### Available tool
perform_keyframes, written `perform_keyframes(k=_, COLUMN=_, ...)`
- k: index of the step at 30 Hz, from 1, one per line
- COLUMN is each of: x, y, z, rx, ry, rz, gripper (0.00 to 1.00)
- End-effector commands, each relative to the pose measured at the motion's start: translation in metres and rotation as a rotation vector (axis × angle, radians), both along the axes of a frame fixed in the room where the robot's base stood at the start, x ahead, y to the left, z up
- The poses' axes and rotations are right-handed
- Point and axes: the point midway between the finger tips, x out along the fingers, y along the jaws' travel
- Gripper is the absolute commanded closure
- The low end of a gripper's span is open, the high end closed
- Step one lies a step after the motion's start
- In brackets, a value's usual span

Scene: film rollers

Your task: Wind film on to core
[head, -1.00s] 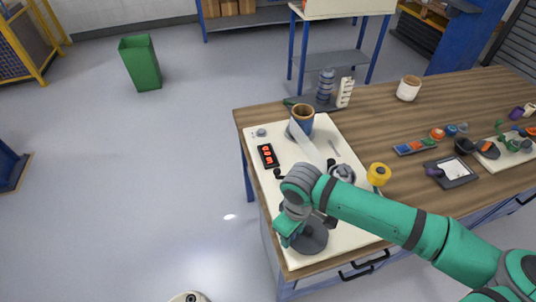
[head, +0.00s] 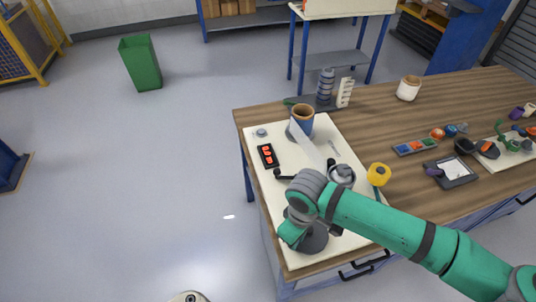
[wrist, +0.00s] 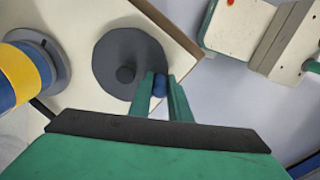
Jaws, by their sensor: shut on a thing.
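My gripper (head: 292,240) is low at the front of the cream board (head: 262,200). In the wrist view its two green fingers (wrist: 161,92) are closed on a small blue handle (wrist: 160,85) at the edge of a dark round disc (wrist: 113,52) with a raised hub. The disc also shows in the head view (head: 316,240), partly under my arm. A blue roll with a brown top (head: 302,117) stands at the far end, and a pale film strip (head: 308,148) runs from it towards a grey roller (head: 341,175). My arm hides where the film ends.
A black counter (head: 267,155) with red digits lies at the board's left. A yellow-topped green post (head: 379,174) stands at its right. A yellow and blue roll (wrist: 22,75) fills the left of the wrist view. Trays and small parts lie further right on the wooden table (head: 420,117).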

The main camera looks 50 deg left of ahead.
Motion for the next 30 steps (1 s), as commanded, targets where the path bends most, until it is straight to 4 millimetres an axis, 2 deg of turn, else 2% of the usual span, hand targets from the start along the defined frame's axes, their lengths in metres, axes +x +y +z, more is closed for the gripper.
perform_keyframes(k=11, x=0.000, y=-0.003, z=0.000, rx=0.000, ry=0.001, rz=-0.001, gripper=0.94)
perform_keyframes(k=21, x=0.004, y=-0.023, z=0.000, rx=-0.003, ry=0.000, rz=-0.002, gripper=0.94)
perform_keyframes(k=30, x=0.005, y=-0.023, z=-0.001, rx=-0.001, ry=0.001, rz=-0.001, gripper=0.94)
